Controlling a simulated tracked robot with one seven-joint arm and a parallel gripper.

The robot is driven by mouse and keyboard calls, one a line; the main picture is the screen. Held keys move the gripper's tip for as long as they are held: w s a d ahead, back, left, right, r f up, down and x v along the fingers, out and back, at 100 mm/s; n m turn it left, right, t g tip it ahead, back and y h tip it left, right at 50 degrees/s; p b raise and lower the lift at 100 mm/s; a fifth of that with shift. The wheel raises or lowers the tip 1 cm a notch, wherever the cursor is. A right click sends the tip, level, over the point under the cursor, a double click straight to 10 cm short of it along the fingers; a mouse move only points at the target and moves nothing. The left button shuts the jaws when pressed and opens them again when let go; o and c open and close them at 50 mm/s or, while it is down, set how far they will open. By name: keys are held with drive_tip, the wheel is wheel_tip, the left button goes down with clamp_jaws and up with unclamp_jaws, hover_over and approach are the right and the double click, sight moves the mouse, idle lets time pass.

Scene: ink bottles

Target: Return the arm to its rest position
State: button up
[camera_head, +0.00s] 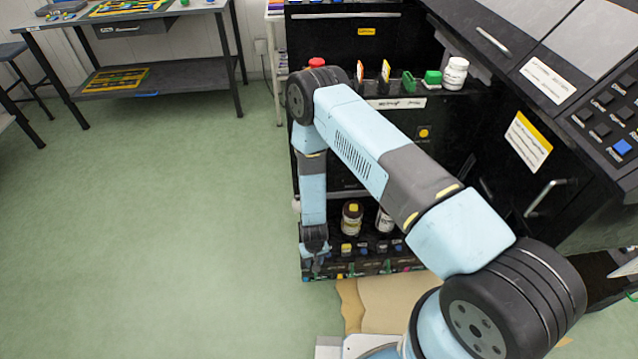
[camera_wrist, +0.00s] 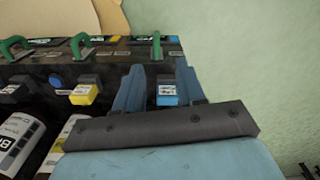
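My arm reaches from the lower right across the head view and bends down at its elbow. My gripper (camera_head: 317,265) hangs at the left end of the low black rack (camera_head: 345,268). In the wrist view my gripper (camera_wrist: 158,78) has its two blue fingers apart. A small blue block with a white label (camera_wrist: 167,92) shows between them, apparently on the rack behind; I see no bottle held. Brown bottles with white labels stand on the rack, one (camera_head: 352,218) right of my gripper and another (camera_head: 385,220) partly behind my arm. Two dark bottles, one at the left (camera_wrist: 20,140), show in the wrist view.
A black cabinet (camera_head: 345,40) rises behind my arm. A control panel (camera_head: 610,110) is at right. The green floor (camera_head: 170,230) at left is clear.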

drive_tip(key=shift+w+r, duration=0.1)
drive_tip(key=w+r+y, duration=0.1)
drive_tip(key=w+r, duration=0.5)
drive_tip(key=r, duration=0.6)
drive_tip(key=w+r, duration=0.7)
drive_tip(key=r, duration=0.5)
drive_tip(key=w+d+r+m+t, duration=0.1)
drive_tip(key=d+r, duration=0.3)
drive_tip(key=r, duration=0.9)
drive_tip(key=w+d+r+t, duration=0.1)
drive_tip(key=d+r, duration=0.3)
drive_tip(key=r, duration=0.9)
drive_tip(key=s+d+r+t, duration=0.1)
drive_tip(key=s+d+r, duration=0.25)
drive_tip(key=r, duration=0.25)
drive_tip(key=s+d+r+m, duration=0.1)
drive_tip(key=s+d+r, duration=0.25)
drive_tip(key=r, duration=0.35)
drive_tip(key=s+d+r+t, duration=0.1)
drive_tip(key=s+d+r, duration=0.1)
drive_tip(key=d+r, duration=0.35)
drive_tip(key=s+d+r+m, duration=0.1)
drive_tip(key=s+d+r, duration=0.3)
drive_tip(key=s, duration=0.5)
drive_tip(key=s+d+r+m+t+h, duration=0.1)
drive_tip(key=s+d+r, duration=0.3)
drive_tip(key=s, duration=0.6)
wheel_tip(320, 180, up, 2)
drive_tip(key=shift+s+d+t, duration=0.25)
drive_tip(key=shift+s+t, duration=0.05)
